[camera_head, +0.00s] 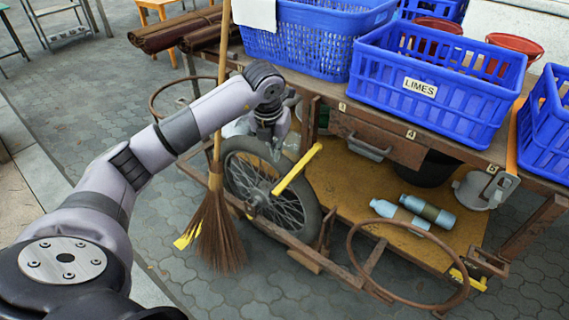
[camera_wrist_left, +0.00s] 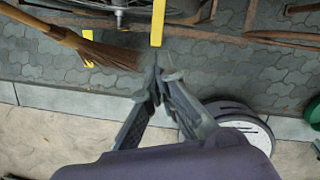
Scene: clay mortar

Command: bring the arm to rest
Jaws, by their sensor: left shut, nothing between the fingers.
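My left arm (camera_head: 150,150) comes in from the left in the head view, raised and bent at the elbow. Its gripper (camera_head: 276,150) hangs in front of the cart's wheel in that picture. In the left wrist view the gripper (camera_wrist_left: 157,80) is shut with its fingertips together and nothing between them. It is above the paving near the curb. My right gripper is not in view.
A wooden cart (camera_head: 350,98) carries blue crates (camera_head: 438,75), one labelled LIMES. A broom (camera_head: 217,215) leans at the cart's spoked wheel (camera_head: 272,185). Bottles (camera_head: 428,211) lie on the lower shelf. A rusty ring (camera_head: 352,262) juts out in front. Paving at left is clear.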

